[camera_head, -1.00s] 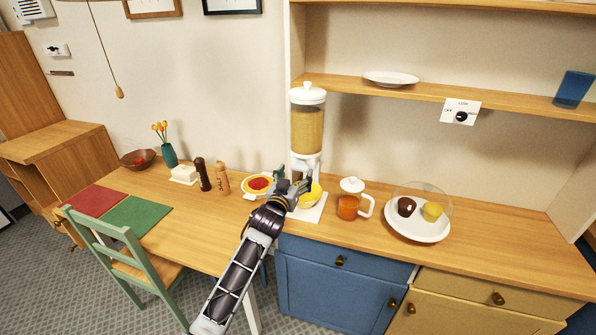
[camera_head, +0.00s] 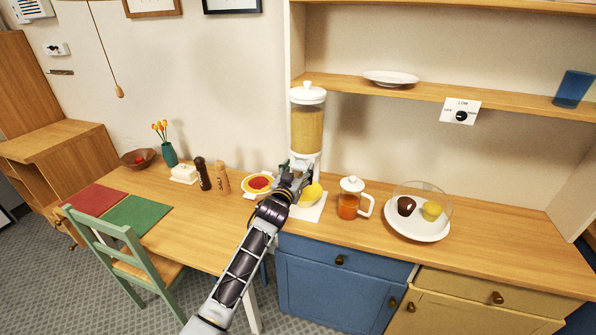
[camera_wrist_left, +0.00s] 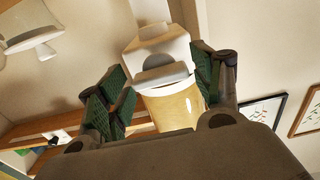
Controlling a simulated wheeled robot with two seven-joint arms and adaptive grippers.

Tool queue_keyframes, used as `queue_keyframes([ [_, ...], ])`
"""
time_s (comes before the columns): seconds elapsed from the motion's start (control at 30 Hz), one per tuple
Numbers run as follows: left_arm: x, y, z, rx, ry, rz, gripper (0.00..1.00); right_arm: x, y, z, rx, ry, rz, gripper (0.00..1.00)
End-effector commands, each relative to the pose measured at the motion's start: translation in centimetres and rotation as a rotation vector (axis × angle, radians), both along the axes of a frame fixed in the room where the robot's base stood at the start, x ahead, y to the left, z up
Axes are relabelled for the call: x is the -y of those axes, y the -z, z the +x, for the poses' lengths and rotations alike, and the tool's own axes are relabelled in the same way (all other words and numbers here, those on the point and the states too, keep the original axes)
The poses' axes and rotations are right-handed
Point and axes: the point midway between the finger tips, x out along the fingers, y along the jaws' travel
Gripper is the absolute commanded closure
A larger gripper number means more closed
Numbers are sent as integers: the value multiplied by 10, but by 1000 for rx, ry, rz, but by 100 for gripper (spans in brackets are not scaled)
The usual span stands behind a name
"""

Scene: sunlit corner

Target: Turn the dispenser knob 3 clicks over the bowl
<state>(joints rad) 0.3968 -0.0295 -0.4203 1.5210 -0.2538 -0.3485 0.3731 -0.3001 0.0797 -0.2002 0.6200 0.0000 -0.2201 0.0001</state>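The dispenser (camera_head: 307,128) stands on the counter, a clear cylinder of yellowish contents with a white lid and white lower part. My left gripper (camera_head: 300,168) is at the front of that lower part and hides the knob in the head view. The yellow bowl (camera_head: 312,194) sits under the dispenser on a white base, partly hidden by the gripper. My right gripper is out of view.
A plate with red food (camera_head: 258,184) lies just left of the gripper. A glass teapot (camera_head: 350,200) stands close on the right, then a covered plate (camera_head: 418,232). Salt (camera_head: 222,180) and pepper (camera_head: 202,174) mills stand further left. A shelf (camera_head: 425,92) runs above the counter.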

Motion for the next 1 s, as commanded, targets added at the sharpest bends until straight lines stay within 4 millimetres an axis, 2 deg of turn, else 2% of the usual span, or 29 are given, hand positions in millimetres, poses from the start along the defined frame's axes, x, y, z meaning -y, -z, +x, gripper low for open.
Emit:
queue_keyframes([
  [0.03,0,0,0,0,0,0,46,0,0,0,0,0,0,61],
  [0.23,0,0,0,0,0,0,70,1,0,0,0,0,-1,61],
  [0.67,0,-1,0,20,1,63,70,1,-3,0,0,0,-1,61],
  [1.0,0,-2,0,90,1,274,70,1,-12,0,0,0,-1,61],
])
